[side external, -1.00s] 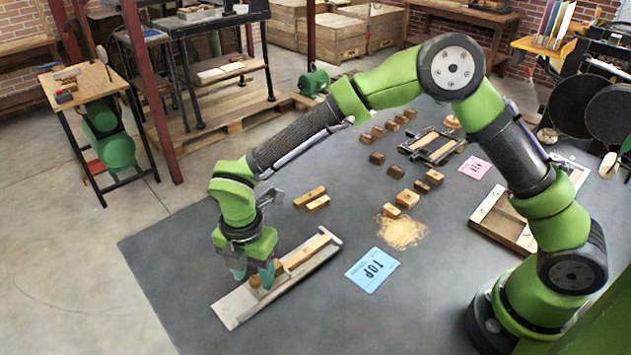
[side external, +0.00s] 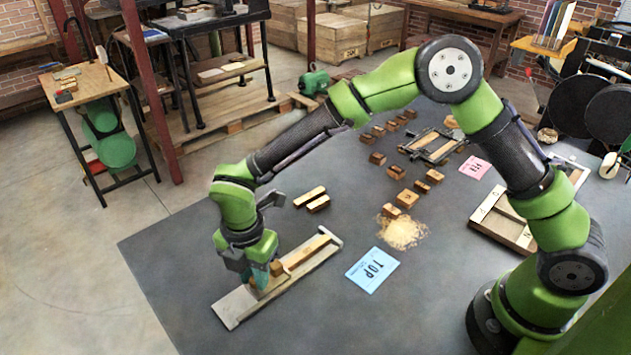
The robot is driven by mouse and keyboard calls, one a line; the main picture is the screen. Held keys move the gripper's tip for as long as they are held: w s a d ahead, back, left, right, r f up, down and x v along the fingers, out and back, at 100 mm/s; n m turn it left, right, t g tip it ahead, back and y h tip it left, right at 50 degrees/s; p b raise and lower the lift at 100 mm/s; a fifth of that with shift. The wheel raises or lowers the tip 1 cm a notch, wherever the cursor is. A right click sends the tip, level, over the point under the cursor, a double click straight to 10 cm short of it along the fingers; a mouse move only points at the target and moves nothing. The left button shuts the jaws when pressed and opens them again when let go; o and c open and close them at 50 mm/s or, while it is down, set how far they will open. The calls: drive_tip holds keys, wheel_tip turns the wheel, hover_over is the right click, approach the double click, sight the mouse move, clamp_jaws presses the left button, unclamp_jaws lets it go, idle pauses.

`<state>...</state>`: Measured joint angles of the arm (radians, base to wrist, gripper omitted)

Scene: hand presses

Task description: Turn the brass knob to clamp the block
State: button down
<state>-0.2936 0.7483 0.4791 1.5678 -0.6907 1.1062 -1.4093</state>
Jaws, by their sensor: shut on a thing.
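A long pale tray (side external: 237,309) with a raised far edge lies at the front left of the grey table. Wooden pieces lie in it: a long light strip (side external: 306,251) at the upper right end and a small brown block (side external: 276,268) close to my fingers. My gripper (side external: 261,277) points down over the tray's middle-left part, with its teal fingers low at the wooden pieces. It is shut on what appears to be the brass knob, which the fingers largely hide. I cannot make out the knob's own shape or whether the block is tightly clamped.
Two wooden bars (side external: 313,199) lie behind the tray. A blue TOP card (side external: 372,269) lies to its right. Farther off are a pile of sawdust-coloured bits (side external: 401,231), several small wooden blocks (side external: 406,198), a dark frame (side external: 432,146) and a pink card (side external: 476,168).

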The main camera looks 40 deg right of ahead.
drive_tip(key=m, duration=0.8)
drive_tip(key=shift+m, duration=0.3)
drive_tip(key=m, duration=0.4)
drive_tip(key=shift+m, duration=2.5)
drive_tip(key=c, duration=0.9)
unclamp_jaws()
drive_tip(key=shift+c, duration=0.2)
